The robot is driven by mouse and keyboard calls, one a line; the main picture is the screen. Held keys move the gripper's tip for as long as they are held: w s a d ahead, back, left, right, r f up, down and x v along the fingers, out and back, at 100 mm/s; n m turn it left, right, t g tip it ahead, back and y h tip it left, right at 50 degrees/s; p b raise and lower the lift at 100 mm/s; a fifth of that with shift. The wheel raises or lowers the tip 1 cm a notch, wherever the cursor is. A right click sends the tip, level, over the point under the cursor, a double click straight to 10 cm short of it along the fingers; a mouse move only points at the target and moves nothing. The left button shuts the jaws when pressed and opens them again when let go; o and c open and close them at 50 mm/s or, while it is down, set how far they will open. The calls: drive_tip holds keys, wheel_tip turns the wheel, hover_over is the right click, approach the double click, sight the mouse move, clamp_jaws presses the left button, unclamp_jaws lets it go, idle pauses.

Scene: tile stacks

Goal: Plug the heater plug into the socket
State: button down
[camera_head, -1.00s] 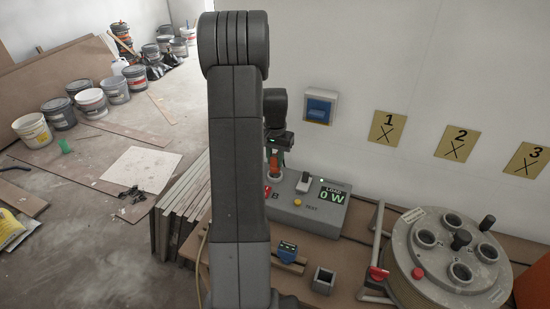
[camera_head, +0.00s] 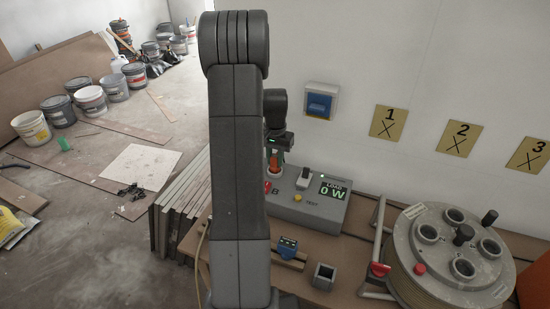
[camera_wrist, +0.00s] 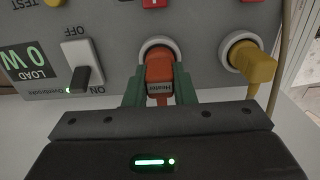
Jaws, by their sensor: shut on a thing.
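The orange-red heater plug (camera_wrist: 160,75), labelled "Heater", is between the green fingers of my gripper (camera_wrist: 160,92) in the wrist view. The gripper is shut on it. The plug's front end is at a round socket (camera_wrist: 158,44) with a pale ring on the grey load box (camera_wrist: 205,20); I cannot tell how deep it sits. In the head view the plug (camera_head: 273,166) shows below my gripper (camera_head: 275,155), at the left end of the box (camera_head: 315,212). My arm hides part of that end.
A yellow plug (camera_wrist: 250,62) sits in the neighbouring socket. A switch (camera_wrist: 82,65) and a display (camera_wrist: 22,62) reading 0 W are beside it. A blue plug (camera_head: 287,244), an empty square holder (camera_head: 324,277) and a cable reel (camera_head: 455,255) stand on the bench.

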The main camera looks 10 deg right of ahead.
drive_tip(key=shift+f+b, duration=0.35)
drive_tip(key=shift+f, duration=0.2)
drive_tip(key=c, duration=1.1)
unclamp_jaws()
drive_tip(key=shift+r+p, duration=1.9)
drive_tip(key=shift+r, duration=1.15)
wheel_tip(320, 180, up, 14)
drive_tip(key=shift+f+b, duration=0.1)
drive_tip(key=shift+b, duration=0.85)
